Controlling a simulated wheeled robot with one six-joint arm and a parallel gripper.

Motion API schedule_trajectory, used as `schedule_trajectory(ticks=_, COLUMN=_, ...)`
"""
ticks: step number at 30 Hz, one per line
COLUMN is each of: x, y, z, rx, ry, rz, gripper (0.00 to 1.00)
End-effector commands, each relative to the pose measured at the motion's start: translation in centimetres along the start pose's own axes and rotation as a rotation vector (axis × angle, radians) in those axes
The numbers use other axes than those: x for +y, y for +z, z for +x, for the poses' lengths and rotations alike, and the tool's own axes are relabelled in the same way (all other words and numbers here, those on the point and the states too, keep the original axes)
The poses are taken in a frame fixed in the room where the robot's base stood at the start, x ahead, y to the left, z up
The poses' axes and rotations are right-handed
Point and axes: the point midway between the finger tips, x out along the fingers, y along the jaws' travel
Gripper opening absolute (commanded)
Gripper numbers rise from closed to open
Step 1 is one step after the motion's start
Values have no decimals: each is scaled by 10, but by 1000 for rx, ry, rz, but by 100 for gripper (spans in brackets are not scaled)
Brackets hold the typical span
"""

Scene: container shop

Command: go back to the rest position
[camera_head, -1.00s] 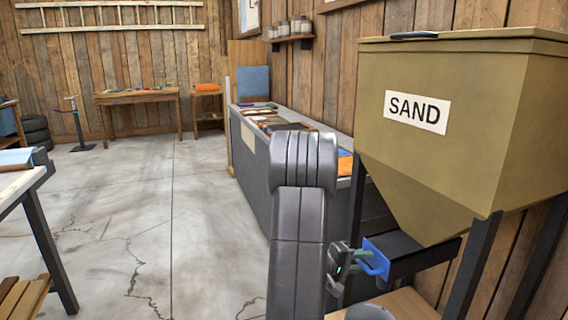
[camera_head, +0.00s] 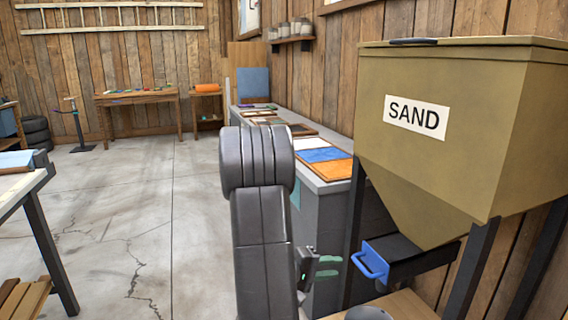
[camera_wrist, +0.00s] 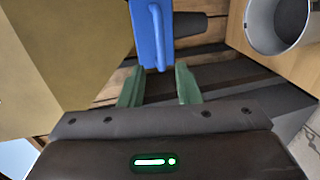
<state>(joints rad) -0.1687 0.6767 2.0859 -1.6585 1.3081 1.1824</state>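My gripper (camera_head: 326,266) is left of the sand hopper's blue handle (camera_head: 370,262) in the head view, apart from it, partly behind my own arm. In the wrist view my gripper (camera_wrist: 160,88) shows two green fingers spread apart with nothing between them. The blue handle and its plate (camera_wrist: 150,35) lie beyond the fingertips there. The tan sand hopper (camera_head: 450,130), labelled SAND, stands at the right on dark legs.
A grey counter (camera_head: 262,170) with coloured panels runs along the right wall. A grey cup (camera_wrist: 280,25) stands on a wooden surface below the hopper. A table (camera_head: 20,185) stands at the left. The middle floor (camera_head: 140,210) is clear.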

Motion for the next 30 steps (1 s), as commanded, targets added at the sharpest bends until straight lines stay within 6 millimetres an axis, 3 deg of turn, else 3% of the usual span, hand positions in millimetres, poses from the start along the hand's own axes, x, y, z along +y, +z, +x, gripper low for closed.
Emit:
schedule_trajectory(ticks=9, x=0, y=0, z=-38, rx=2, ry=-1, rz=-1, gripper=30)
schedule_trajectory(ticks=30, x=-1, y=1, z=60, rx=-4, ry=-1, rz=1, gripper=30)
